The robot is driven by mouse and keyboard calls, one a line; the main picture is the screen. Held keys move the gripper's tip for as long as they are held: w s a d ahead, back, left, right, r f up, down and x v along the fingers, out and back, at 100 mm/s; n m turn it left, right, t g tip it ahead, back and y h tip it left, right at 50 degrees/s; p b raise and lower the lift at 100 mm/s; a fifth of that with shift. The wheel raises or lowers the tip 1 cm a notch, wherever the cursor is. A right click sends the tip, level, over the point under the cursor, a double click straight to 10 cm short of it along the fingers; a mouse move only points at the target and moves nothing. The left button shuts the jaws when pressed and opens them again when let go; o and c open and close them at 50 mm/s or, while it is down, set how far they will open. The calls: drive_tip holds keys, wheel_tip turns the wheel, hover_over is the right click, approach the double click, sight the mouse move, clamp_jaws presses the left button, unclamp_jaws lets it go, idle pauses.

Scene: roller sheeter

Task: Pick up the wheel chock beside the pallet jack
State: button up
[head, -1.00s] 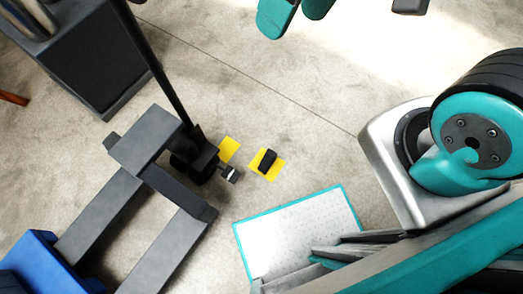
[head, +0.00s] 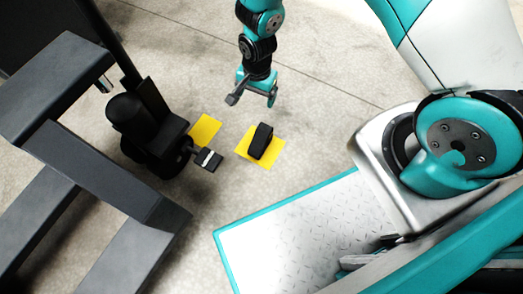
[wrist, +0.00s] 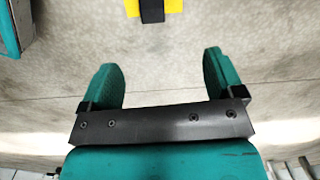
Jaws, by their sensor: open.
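The black wheel chock (head: 261,140) sits on a yellow floor square (head: 272,159) to the right of the dark pallet jack (head: 130,205) in the head view. In the wrist view the chock (wrist: 152,10) shows at the top edge, cut off, with yellow (wrist: 173,6) on both sides. My gripper (head: 252,98) is above the chock in the head view, apart from it. Its teal fingers (wrist: 160,78) are spread, with only bare floor showing between them in the wrist view.
A second yellow square (head: 204,130) lies left of the chock, by the jack's small wheel or pedal (head: 208,159). A teal-edged metal plate (head: 310,230) is at the lower middle. Grey concrete floor (head: 330,110) is clear to the right of the chock.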

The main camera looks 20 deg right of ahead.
sight(261, 134)
drive_tip(key=shift+m, duration=0.6)
drive_tip(key=f+b, duration=0.3)
drive_tip(key=f, duration=0.3)
drive_tip(key=f+b, duration=0.3)
drive_tip(key=f, duration=0.4)
drive_tip(key=d+f+b, duration=0.1)
drive_tip(key=f+b, duration=0.2)
drive_tip(key=f, duration=0.3)
drive_tip(key=shift+s+f, duration=0.35)
wheel_tip(261, 134, down, 6)
drive_tip(key=b, duration=0.5)
drive_tip(key=shift+r, duration=0.2)
drive_tip(key=c, duration=1.3)
